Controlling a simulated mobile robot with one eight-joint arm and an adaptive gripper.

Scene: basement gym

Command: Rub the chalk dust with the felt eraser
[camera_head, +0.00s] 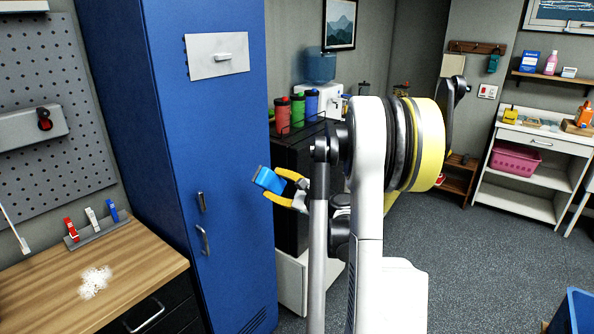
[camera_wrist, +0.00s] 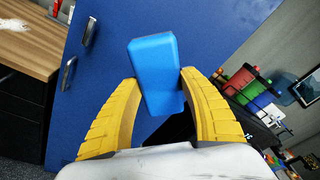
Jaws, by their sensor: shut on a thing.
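The chalk dust (camera_head: 95,281) is a white patch on the wooden bench top (camera_head: 60,275) at the lower left of the head view. Part of it shows at the upper left edge of the wrist view (camera_wrist: 14,24). A blue block with a greyish face, seemingly the felt eraser (camera_head: 269,180), is held between the yellow fingers of my gripper (camera_head: 284,190). In the wrist view the blue eraser (camera_wrist: 155,72) sticks out tilted beyond the fingertips. My gripper is shut on it, in the air before the blue locker, well to the right of the dust.
A tall blue locker (camera_head: 175,130) with handles stands right of the bench. A rack with red, white and blue clips (camera_head: 92,228) sits at the bench's back. Bottles (camera_head: 297,108) stand on a dark cabinet behind my arm. Grey floor (camera_head: 470,260) is open at right.

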